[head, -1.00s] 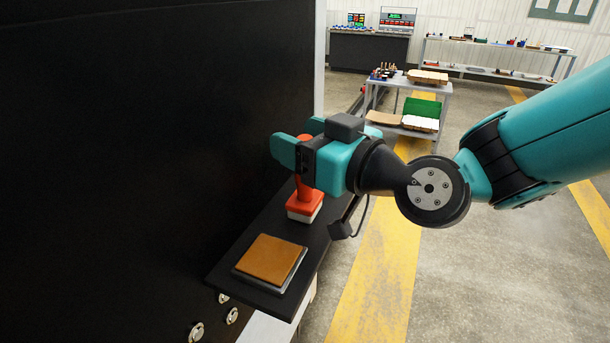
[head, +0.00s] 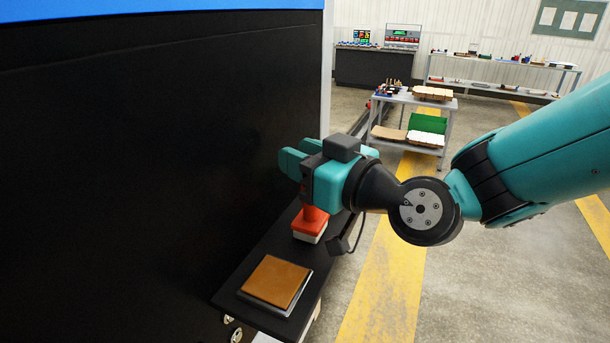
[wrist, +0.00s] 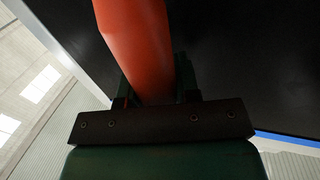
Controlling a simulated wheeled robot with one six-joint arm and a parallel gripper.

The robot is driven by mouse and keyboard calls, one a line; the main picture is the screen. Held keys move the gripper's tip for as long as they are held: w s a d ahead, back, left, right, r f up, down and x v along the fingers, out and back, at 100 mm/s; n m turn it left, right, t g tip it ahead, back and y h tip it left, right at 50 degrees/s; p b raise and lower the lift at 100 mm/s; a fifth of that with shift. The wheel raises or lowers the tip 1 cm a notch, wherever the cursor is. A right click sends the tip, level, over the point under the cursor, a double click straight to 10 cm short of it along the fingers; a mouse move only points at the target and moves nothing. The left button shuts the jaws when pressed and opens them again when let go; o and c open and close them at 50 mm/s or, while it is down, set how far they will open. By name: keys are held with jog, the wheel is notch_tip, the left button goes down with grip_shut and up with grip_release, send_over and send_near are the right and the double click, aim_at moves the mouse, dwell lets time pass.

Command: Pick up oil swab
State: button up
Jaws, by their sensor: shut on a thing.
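The oil swab (head: 311,223) is a red-orange tool with an upright handle and a block-shaped base with a pale lower part. It is at the far part of the black shelf (head: 257,313). My gripper (head: 296,166) is shut on its handle. In the wrist view the red handle (wrist: 137,45) runs up from between the jaws. The jaws hide the upper handle in the head view. I cannot tell whether the swab's base touches the shelf.
A tan pad on a grey tray (head: 276,282) lies on the near part of the shelf. A tall black machine wall (head: 140,160) stands close on the left. A cart (head: 420,105) with boxes stands behind. Yellow-striped floor is clear on the right.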

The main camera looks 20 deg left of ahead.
notch_tip(320, 180, up, 20)
jog(key=b, duration=0.4)
jog(key=shift+f, duration=0.15)
dwell(2.0)
